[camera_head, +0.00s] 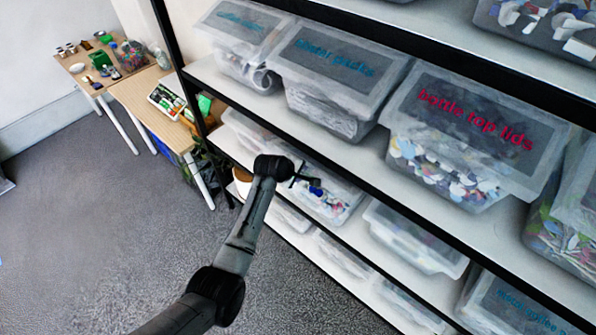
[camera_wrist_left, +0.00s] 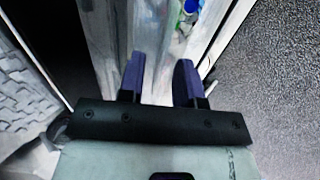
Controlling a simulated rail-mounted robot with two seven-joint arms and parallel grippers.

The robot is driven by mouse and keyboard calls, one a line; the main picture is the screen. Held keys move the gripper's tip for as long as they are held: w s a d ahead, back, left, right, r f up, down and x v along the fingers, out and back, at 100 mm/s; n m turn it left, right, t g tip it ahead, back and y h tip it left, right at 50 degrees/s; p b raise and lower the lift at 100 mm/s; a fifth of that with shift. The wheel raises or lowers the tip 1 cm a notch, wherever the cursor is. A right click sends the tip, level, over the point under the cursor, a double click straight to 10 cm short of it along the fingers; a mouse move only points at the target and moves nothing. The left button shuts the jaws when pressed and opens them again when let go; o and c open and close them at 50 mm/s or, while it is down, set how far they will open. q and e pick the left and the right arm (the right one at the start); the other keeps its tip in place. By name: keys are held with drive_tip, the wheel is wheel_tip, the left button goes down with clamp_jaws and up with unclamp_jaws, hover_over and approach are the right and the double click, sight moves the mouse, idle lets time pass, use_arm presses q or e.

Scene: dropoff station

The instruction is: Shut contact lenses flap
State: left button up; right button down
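My left arm reaches out to the middle shelf in the head view, with its gripper (camera_head: 305,181) in front of a clear bin (camera_head: 340,213) holding small coloured items. No label reading contact lenses can be made out, and the arm partly hides this bin, so I cannot tell how its flap stands. In the left wrist view the two dark fingers of my left gripper (camera_wrist_left: 160,82) are apart. A pale, see-through surface (camera_wrist_left: 115,30) lies beyond and between them; I see nothing gripped. Contact with it cannot be told. My right gripper is not in view.
The upper shelf holds lidded bins, one labelled bottle top lids (camera_head: 470,125). More clear bins (camera_head: 415,238) stand lower right. The black shelf edge (camera_head: 335,180) runs close by the gripper. Wooden tables (camera_head: 135,92) stand far left. The grey floor (camera_head: 90,230) is open.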

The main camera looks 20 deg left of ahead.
use_arm(q)
drive_tip(key=shift+c, duration=0.3)
clamp_jaws()
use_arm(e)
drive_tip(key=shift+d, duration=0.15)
use_arm(q)
drive_tip(key=shift+a, duration=0.1)
